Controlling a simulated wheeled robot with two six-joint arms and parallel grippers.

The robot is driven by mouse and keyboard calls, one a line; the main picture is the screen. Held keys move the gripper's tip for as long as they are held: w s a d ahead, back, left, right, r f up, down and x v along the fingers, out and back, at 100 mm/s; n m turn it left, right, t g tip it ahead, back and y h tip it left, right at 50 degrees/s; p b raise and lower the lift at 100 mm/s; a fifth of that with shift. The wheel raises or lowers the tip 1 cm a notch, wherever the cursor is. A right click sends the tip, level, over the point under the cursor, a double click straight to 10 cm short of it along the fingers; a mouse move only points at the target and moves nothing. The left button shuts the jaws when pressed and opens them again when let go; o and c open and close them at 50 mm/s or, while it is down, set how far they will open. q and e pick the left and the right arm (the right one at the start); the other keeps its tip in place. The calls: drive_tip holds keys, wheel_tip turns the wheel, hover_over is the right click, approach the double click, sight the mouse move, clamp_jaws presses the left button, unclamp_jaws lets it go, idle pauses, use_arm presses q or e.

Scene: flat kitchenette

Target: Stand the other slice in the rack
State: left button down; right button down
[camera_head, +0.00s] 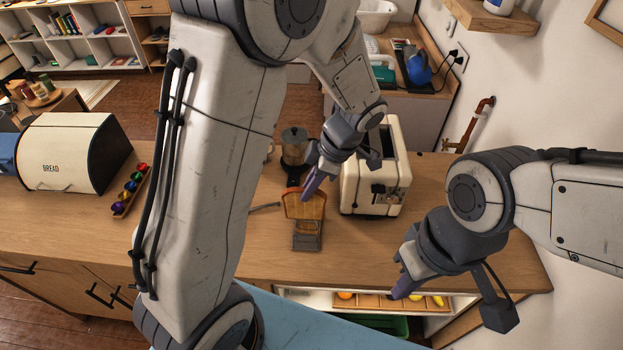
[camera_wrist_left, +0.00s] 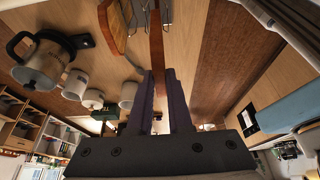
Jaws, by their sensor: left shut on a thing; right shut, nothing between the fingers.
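A browned bread slice (camera_head: 305,206) is upright, its broad face towards me in the head view. My left gripper (camera_head: 311,186) is shut on it at its upper right; in the left wrist view the slice (camera_wrist_left: 157,45) shows edge-on between the fingers. The small grey rack (camera_head: 307,241) is just in front of and below the slice; I cannot tell whether they touch. Its metal wires (camera_wrist_left: 140,14) show in the left wrist view. A tan, brown-edged piece (camera_wrist_left: 113,28) is beside them, unclear what. My right gripper (camera_head: 403,287) is shut and empty, over the counter's front edge.
The cream toaster (camera_head: 372,190) stands right of the slice. The bread bin (camera_head: 68,150) and capsule holder (camera_head: 130,190) are far left. The counter's right end is clear.

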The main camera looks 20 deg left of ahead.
sight(302, 217)
use_arm(q)
drive_tip(key=shift+a+f+b, duration=0.15)
drive_tip(key=shift+f+b, duration=0.15)
drive_tip(key=shift+f, duration=0.25)
drive_tip(key=shift+f+b, duration=1.05)
drive_tip(key=shift+f, duration=0.65)
wheel_tip(302, 217, down, 3)
drive_tip(key=b, duration=0.3)
drive_tip(key=shift+f+b, duration=0.15)
drive_tip(key=shift+b, duration=0.15)
drive_tip(key=c, duration=0.8)
unclamp_jaws()
drive_tip(key=shift+o, duration=0.2)
